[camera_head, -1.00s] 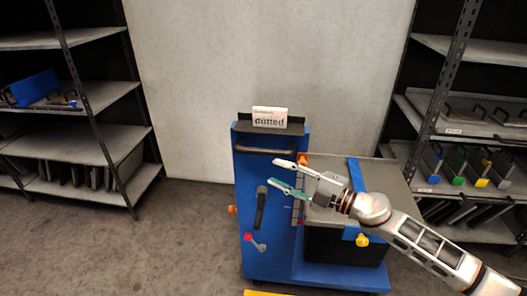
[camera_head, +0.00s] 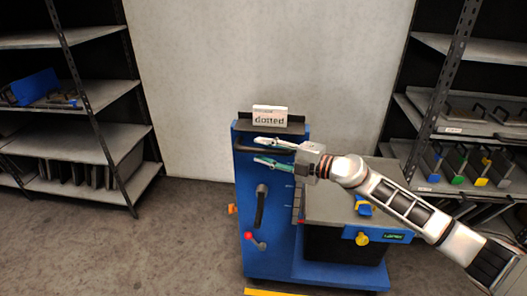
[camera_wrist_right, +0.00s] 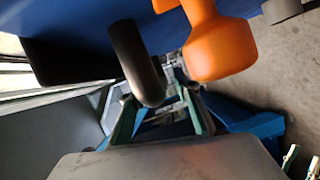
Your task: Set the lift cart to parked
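The blue lift cart (camera_head: 272,222) stands in the middle of the head view. Its dark push bar (camera_head: 246,150) crosses the upper front. A black lever (camera_head: 261,205) and a red-knobbed lever (camera_head: 250,238) sit lower on that face. A small plate with green lettering (camera_head: 393,237), too small to read, is on the right side. My right gripper (camera_head: 262,151) is open at push-bar height, one finger above and one below it. The right wrist view shows a dark rounded bar (camera_wrist_right: 133,65) close by, and an orange knob (camera_wrist_right: 219,45). I cannot tell whether they touch. My left gripper is not in view.
A card reading "dotted" (camera_head: 270,117) stands on the cart's top. A grey platform (camera_head: 330,205) and a yellow knob (camera_head: 362,240) lie right of the mast. Shelves stand at left (camera_head: 85,145) and right (camera_head: 450,125). A yellow floor strip (camera_head: 275,292) lies in front.

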